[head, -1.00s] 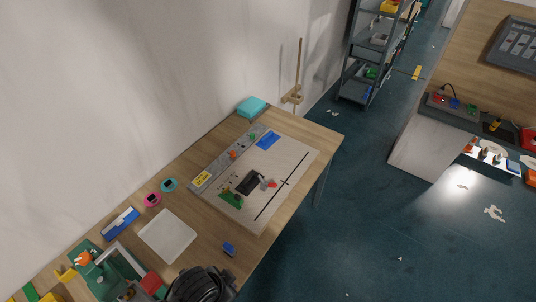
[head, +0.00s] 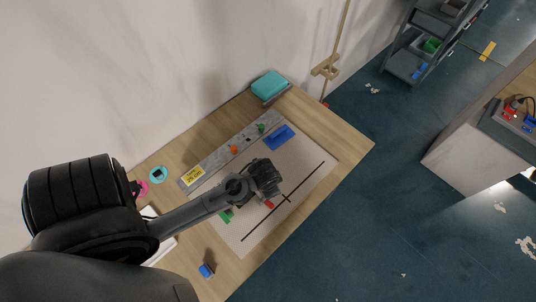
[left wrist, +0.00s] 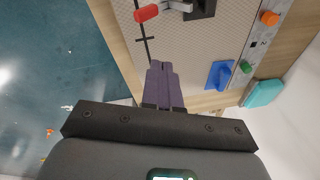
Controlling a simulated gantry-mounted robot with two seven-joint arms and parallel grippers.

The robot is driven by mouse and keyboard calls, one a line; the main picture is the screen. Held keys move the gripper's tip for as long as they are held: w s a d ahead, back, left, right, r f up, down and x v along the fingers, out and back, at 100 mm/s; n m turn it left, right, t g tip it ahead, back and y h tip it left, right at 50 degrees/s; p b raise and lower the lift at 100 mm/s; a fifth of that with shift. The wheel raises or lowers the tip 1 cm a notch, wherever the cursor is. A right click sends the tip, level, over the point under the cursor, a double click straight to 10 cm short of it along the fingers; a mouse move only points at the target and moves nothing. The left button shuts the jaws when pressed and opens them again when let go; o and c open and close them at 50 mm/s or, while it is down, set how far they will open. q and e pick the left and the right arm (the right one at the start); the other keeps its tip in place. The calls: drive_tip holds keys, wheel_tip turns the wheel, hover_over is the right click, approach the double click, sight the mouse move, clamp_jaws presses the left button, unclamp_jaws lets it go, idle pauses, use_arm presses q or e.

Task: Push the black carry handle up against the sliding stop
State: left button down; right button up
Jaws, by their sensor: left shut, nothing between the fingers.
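The black carry handle (left wrist: 203,8) shows in part at the top of the left wrist view, beside a grey metal piece (left wrist: 177,5) with a red tip (left wrist: 147,13). In the head view my arm hides the handle. A blue block (head: 280,137) with an upright part stands on the pale board; it also shows in the wrist view (left wrist: 220,75). I cannot tell for sure which piece is the sliding stop. My left gripper (head: 265,180) is over the board; its dark fingers (left wrist: 161,66) are shut and empty, apart from the handle and the blue block.
The pale board (head: 305,165) has a black line with a cross tick. A grey strip (head: 215,162) with orange (head: 234,149) and green (head: 261,127) knobs runs along its wall side. A teal box (head: 269,86) is at the back; a small blue piece (head: 206,271) lies in front.

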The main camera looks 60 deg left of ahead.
use_arm(q)
drive_tip(key=w+a+f+n+g, duration=0.1)
drive_tip(key=w+a+f, duration=0.2)
drive_tip(key=a, duration=0.3)
drive_tip(key=w+a+f+n+g+h+p, duration=0.1)
drive_tip(key=w+a+f+g, duration=0.15)
drive_tip(key=a, duration=0.35)
drive_tip(key=w+a+f+n+g, duration=0.1)
drive_tip(key=w+a+f, duration=0.3)
drive_tip(key=a, duration=0.2)
drive_tip(key=shift+n+g+h, duration=0.25)
drive_tip(key=shift+n+h, duration=0.15)
drive_tip(key=shift+h, duration=0.2)
drive_tip(key=b+x, duration=0.3)
drive_tip(key=x, duration=0.1)
drive_tip(key=b+x, duration=0.3)
drive_tip(key=w+b+x, duration=0.1)
drive_tip(key=b+x, duration=0.2)
drive_tip(key=x, duration=0.1)
drive_tip(key=shift+s+f, duration=0.1)
drive_tip(key=shift+f, duration=0.35)
drive_tip(key=s, duration=0.1)
drive_tip(key=s+p, duration=0.2)
drive_tip(key=shift+d+r, duration=0.35)
drive_tip(key=shift+r, duration=0.05)
drive_tip(key=shift+s, duration=0.45)
drive_tip(key=shift+f, duration=0.1)
drive_tip(key=shift+d, duration=0.1)
